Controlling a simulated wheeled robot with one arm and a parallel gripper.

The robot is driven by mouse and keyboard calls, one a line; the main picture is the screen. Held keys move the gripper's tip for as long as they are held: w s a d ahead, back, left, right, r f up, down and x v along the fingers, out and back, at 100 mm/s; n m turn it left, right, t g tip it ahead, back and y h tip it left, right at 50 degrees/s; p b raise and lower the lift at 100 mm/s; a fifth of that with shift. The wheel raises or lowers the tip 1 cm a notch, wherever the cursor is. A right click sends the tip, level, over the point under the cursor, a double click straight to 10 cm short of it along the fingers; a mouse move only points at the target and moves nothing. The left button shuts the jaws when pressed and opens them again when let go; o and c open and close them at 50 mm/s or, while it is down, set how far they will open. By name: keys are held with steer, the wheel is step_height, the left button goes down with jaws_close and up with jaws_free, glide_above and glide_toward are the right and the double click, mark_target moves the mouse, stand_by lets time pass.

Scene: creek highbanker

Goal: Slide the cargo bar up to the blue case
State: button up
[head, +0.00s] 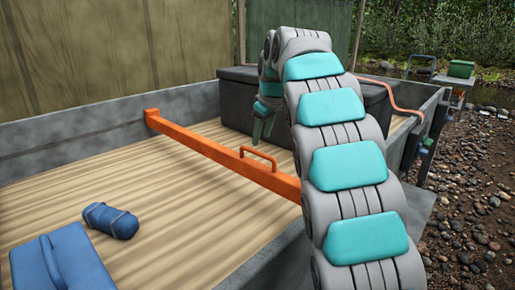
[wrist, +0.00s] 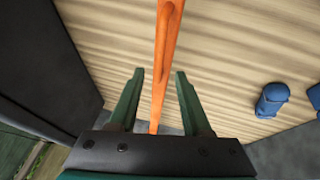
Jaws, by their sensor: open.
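The orange cargo bar (head: 205,147) spans the wooden truck bed, with a raised handle (head: 258,157) on it. The blue case (head: 62,262) lies at the near left of the bed, apart from the bar; a bit of it shows at the right edge of the wrist view (wrist: 315,95). My gripper (head: 263,130) is open and empty by the bar's far side in the head view, near the handle. In the wrist view the bar (wrist: 160,60) runs between the spread fingers of my gripper (wrist: 160,73). I cannot tell how high the fingertips are above it.
A blue rolled bundle (head: 111,220) lies on the bed between the bar and the case. A long dark box (head: 236,98) stands beyond the bar. Grey side walls (head: 75,125) edge the bed. Stony ground (head: 475,190) is outside at right.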

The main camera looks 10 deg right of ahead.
mark_target(258, 152)
steer(key=x, duration=0.6)
steer(key=shift+f+p, duration=0.15)
steer(key=shift+p, duration=0.15)
jaws_close()
stand_by(1.0)
